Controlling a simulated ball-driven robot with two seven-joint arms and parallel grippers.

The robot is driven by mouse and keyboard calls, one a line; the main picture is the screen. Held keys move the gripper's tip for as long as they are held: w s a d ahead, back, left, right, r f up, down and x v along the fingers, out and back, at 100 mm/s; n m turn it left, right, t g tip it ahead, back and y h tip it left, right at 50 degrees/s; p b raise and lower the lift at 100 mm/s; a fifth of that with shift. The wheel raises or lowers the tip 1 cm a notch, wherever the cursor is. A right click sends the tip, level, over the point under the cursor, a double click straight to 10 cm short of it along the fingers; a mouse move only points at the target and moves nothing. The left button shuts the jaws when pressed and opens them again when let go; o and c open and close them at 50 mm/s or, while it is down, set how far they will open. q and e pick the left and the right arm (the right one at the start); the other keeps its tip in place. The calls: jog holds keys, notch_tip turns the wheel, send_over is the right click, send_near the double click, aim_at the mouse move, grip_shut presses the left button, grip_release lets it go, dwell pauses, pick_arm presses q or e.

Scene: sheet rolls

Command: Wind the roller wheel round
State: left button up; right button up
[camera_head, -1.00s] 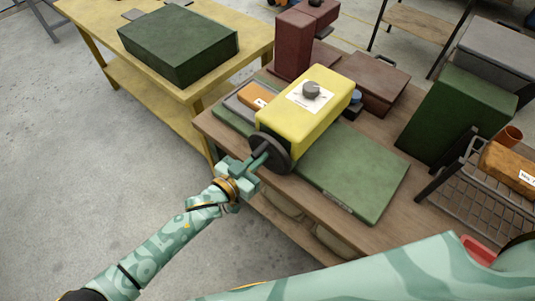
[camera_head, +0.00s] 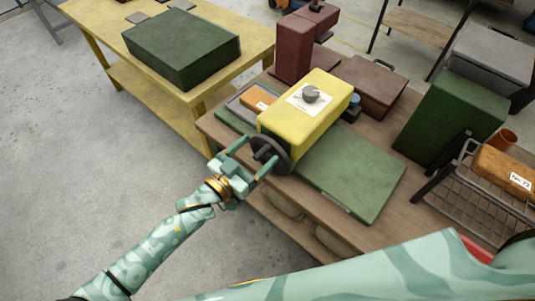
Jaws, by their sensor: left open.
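A yellow machine (camera_head: 320,117) with a grey knob on its white top label stands on a green base plate on the brown table. A dark roller wheel (camera_head: 277,165) is on its near left end, facing my left arm. My left gripper (camera_head: 254,156) is open right at the wheel, its two fingers spread apart and pointing at it. One finger is left of the wheel; the other overlaps the wheel's face in the picture. I cannot tell whether they touch it. The gripper hides part of the wheel and any handle. My right gripper is not in view.
A flat green board (camera_head: 350,174) lies right of the machine. Dark red blocks (camera_head: 294,47) and a brown case (camera_head: 375,85) stand behind it. A green box (camera_head: 452,115) and a wire basket (camera_head: 455,185) are at the right.

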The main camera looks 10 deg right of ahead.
pick_arm(q)
jog(key=shift+o, duration=0.5)
jog(key=v, duration=0.3)
jog(key=shift+s+p, duration=0.1)
jog(key=shift+p, duration=0.25)
jog(key=shift+s+a+f+p, duration=0.2)
jog(key=shift+s+a+p, duration=0.15)
jog(key=shift+a, duration=0.2)
jog(key=shift+s+a+f+p, duration=0.2)
jog(key=shift+s+a, duration=0.25)
jog(key=shift+a, duration=0.1)
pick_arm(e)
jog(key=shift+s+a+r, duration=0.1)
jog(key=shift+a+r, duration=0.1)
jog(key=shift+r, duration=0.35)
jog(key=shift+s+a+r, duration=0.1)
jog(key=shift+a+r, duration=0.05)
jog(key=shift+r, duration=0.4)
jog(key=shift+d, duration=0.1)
pick_arm(q)
jog(key=shift+f, duration=0.1)
